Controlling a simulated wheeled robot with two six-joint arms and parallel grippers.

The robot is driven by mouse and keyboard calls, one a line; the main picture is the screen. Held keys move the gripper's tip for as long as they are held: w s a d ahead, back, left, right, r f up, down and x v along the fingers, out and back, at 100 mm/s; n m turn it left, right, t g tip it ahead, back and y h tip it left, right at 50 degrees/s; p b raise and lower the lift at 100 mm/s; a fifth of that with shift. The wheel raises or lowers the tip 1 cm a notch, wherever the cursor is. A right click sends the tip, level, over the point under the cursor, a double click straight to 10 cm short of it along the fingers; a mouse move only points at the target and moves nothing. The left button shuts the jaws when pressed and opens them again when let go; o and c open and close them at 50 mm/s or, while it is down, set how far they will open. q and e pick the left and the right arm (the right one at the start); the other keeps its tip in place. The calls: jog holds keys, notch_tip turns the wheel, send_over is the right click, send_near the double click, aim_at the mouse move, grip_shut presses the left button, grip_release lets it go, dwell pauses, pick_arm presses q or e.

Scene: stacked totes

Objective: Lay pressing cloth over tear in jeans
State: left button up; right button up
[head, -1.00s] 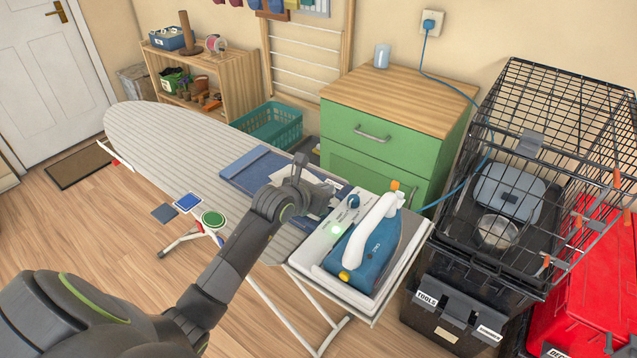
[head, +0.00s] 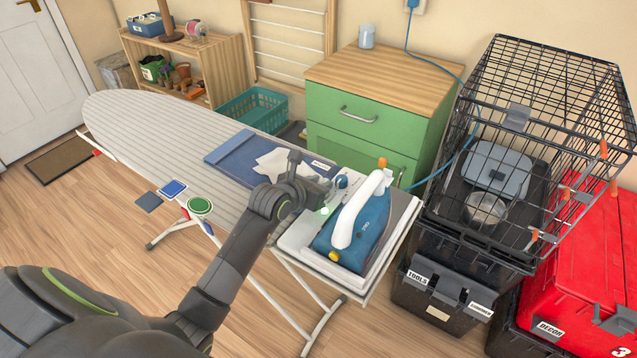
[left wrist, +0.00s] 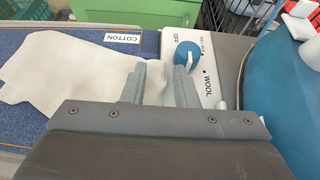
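A white pressing cloth (head: 275,164) lies spread and uneven-edged over folded blue jeans (head: 228,150) on the ironing board. It also shows in the left wrist view (left wrist: 75,70). The tear in the jeans is not visible. My left gripper (head: 328,186) is low at the right end of the cloth, beside the iron's rest. In the left wrist view its two fingers (left wrist: 160,75) stand apart, with pale cloth in the gap between them. The fingers look open, not closed on the cloth. My right gripper is not in view.
A blue-and-white iron (head: 352,235) stands close right of my left gripper. A blue dial (left wrist: 188,55) marked OFF and WOOL is just beyond the fingertips. A green cabinet (head: 365,115) stands behind. The left part of the striped board (head: 135,125) is clear.

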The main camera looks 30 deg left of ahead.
pick_arm(q)
jog(key=o, duration=1.3)
jog(key=r+p, duration=0.1)
jog(key=p, duration=0.1)
jog(key=s+r+g+p, duration=0.1)
jog(key=p, duration=0.2)
jog(key=r+g+p, duration=0.1)
jog(key=p, duration=0.2)
jog(key=shift+s+a, duration=0.1)
jog(key=shift+s, duration=0.15)
jog(key=shift+s+a+r+g+y+p, duration=0.1)
jog(key=shift+s+r+g+y+p, duration=0.2)
jog(key=shift+s+r+g+p, duration=0.7)
jog(key=shift+w+f, duration=0.1)
jog(key=shift+w, duration=0.1)
jog(key=v, duration=0.8)
jog(key=b+v, duration=0.1)
jog(key=v, duration=0.8)
jog(key=shift+w+r, duration=0.15)
jog(key=shift+r, duration=0.25)
